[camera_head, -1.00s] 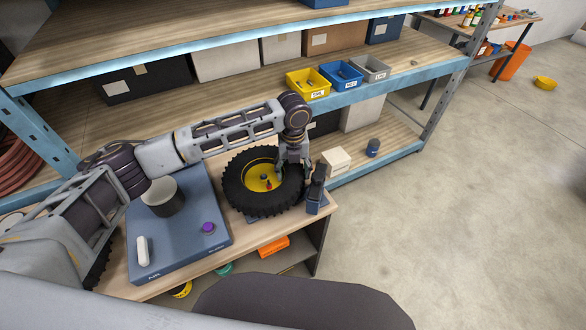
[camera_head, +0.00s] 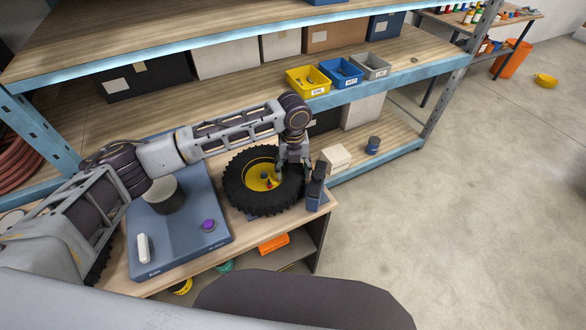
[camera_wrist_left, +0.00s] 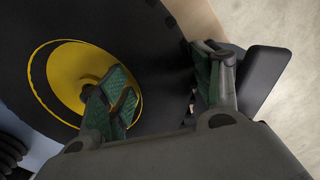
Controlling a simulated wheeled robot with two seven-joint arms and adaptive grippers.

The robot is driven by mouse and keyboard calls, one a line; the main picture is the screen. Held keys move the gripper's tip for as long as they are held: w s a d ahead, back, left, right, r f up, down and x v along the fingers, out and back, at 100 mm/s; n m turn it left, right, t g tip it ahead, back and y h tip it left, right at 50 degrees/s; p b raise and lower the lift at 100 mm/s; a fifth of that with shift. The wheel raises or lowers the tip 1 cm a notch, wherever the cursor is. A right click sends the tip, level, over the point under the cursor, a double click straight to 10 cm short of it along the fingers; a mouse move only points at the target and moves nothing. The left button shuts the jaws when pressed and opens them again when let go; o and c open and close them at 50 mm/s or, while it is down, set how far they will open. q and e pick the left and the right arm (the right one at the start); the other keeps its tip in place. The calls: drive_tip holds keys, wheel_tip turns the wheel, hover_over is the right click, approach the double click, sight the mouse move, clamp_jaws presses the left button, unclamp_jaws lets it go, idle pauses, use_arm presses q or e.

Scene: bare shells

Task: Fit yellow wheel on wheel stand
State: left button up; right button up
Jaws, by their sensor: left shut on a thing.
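My left gripper (camera_head: 293,170) is shut on the tyre's right side. In the left wrist view, one finger lies over the yellow hub (camera_wrist_left: 66,72) and the other at the tyre's outer edge. I cannot tell whether the hub is seated. My right gripper is not in view.
A dark upright block (camera_head: 315,190) stands close right of the tyre. A small pale box (camera_head: 336,158) sits behind. Shelves with bins rise at the back.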

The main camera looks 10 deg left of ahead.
use_arm(q)
drive_tip(key=o, duration=1.6)
drive_tip(key=shift+o, duration=1.1)
drive_tip(key=shift+r, duration=1.75)
drive_tip(key=shift+r, duration=3.25)
drive_tip(key=shift+s+f, duration=0.1)
